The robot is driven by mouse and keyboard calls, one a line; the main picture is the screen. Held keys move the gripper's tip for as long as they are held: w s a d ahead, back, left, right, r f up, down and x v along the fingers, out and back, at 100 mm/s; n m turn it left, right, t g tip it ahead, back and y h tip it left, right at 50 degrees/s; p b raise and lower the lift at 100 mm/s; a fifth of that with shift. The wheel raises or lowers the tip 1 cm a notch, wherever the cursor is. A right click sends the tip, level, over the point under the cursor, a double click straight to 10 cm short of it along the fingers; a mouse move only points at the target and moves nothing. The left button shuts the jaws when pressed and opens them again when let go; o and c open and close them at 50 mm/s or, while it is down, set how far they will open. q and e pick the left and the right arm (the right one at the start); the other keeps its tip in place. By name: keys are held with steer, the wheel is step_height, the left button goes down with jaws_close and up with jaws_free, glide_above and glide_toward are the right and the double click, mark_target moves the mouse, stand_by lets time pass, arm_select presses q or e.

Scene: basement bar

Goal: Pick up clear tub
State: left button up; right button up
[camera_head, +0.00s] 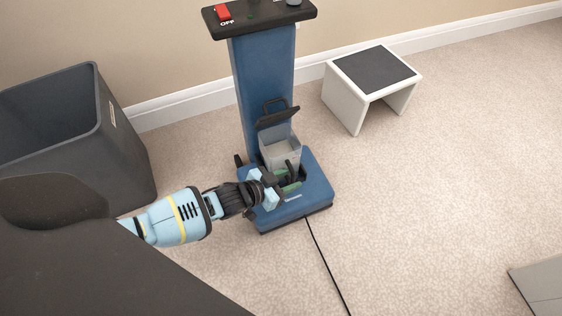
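The clear tub (279,151) is a see-through grey box standing upright in the blue machine (317,188). A black lid (278,117) with a loop handle stands tilted up over its back edge. My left gripper (289,179) comes in from the left, low at the tub's front. Its dark fingers look spread, with a green patch showing between them. One finger overlaps the tub's lower front in the picture; I cannot tell whether it touches. The tub's lower part is partly hidden by the gripper. My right gripper is not in view.
The machine's blue column (263,75) rises behind the tub, with a red OFF switch (223,12) on top. A black cord (326,262) runs forward. A dark bin (118,150) stands left, a white stool (345,100) with a dark top behind right.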

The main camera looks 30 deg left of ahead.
arm_select(q)
steer(key=shift+b+x, duration=0.4)
steer(key=shift+x, duration=0.6)
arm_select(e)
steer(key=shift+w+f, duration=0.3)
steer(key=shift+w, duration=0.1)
arm_select(q)
steer(key=shift+c, duration=0.7)
jaws_close()
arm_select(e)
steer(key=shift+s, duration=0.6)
arm_select(q)
steer(key=shift+r, duration=0.1)
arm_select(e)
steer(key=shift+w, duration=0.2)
